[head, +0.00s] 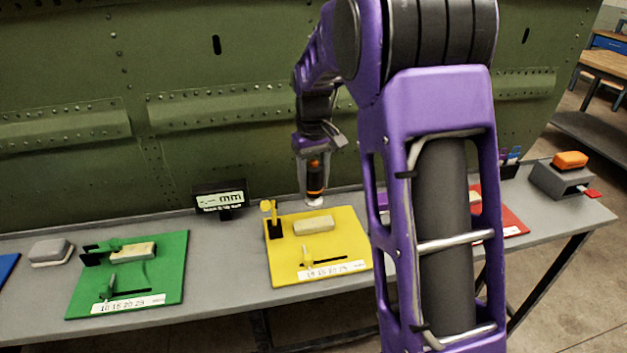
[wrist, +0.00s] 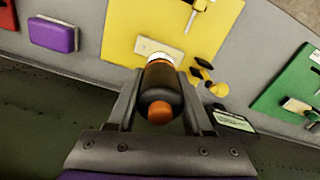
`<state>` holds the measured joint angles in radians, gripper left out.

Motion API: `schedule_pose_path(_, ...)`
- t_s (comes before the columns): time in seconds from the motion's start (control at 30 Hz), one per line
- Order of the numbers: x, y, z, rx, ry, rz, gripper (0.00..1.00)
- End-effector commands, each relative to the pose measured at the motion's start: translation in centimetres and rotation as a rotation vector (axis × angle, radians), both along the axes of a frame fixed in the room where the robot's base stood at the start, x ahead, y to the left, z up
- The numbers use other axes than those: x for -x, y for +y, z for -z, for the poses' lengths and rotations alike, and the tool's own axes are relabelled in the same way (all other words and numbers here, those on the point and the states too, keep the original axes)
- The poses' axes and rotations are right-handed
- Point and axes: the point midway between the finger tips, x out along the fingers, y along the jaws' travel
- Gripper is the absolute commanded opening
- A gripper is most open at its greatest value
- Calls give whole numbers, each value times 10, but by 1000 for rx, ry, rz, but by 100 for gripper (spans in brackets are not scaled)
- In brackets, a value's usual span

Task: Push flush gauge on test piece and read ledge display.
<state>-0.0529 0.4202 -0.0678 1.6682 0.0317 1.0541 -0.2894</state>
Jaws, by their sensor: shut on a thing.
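My gripper (head: 314,162) is shut on the flush gauge (head: 315,182), a black cylinder with orange bands and a pale tip. In the wrist view the gauge (wrist: 160,95) sits between both fingers, its orange end towards the camera. Its tip appears just behind the beige block (head: 314,224) on the yellow board (head: 341,248); I cannot tell whether it touches anything. The block also shows past the tip in the wrist view (wrist: 150,47). The ledge display (head: 220,199) stands left of the gauge and reads dashes and "mm", with no number that I can make out.
A yellow knobbed post (head: 270,215) stands at the yellow board's back left corner. A green board (head: 165,268) with another block lies left, a red board (head: 510,222) right. The green riveted skin (head: 190,70) rises behind the bench.

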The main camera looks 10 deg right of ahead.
Motion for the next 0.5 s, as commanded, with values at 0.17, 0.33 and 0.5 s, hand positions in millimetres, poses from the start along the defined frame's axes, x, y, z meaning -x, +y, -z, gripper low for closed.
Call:
schedule_pose_path(0.17, 0, 0, 2, 0, -1, 0, 0)
schedule_pose_path(0.33, 0, 0, 12, 0, -1, 0, 0)
schedule_pose_path(0.5, 0, 0, 29, 0, 0, 0, 0)
